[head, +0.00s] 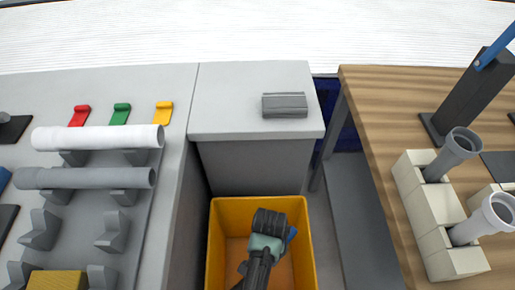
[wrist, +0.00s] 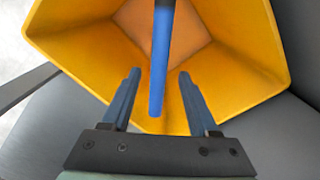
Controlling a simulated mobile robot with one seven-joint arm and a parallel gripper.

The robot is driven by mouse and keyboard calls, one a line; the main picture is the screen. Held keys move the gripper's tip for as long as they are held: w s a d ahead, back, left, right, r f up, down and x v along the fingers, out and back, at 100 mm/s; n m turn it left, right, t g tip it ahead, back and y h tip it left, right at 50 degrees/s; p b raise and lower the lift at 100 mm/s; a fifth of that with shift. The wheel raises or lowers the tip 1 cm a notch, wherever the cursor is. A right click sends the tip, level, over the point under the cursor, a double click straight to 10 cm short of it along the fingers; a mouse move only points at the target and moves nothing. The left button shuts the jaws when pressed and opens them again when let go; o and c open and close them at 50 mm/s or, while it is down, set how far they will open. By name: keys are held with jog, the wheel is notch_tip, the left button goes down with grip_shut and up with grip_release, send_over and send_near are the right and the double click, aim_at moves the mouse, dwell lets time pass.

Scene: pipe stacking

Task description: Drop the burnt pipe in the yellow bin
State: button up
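The yellow bin (head: 218,245) stands on the floor in front of the grey cabinet. It also fills most of the wrist view (wrist: 75,40). My gripper (head: 270,226) is over the bin. In the wrist view its two fingers are apart (wrist: 159,75). A long blue rod (wrist: 161,60) shows between and beyond them, with a gap on each side. A small bit of blue (head: 291,233) shows beside my gripper in the head view. I cannot tell whether the rod is the burnt pipe, or whether it touches the bin. No burn marks show on any pipe.
On the left, a white pipe (head: 97,137) and a grey pipe (head: 85,178) lie on holders. A grey box (head: 285,105) sits on the cabinet (head: 230,100).

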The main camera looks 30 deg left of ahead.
jog(key=shift+o, duration=0.6)
notch_tip(320, 180, up, 13)
jog(key=p, duration=0.3)
jog(key=shift+p, duration=0.4)
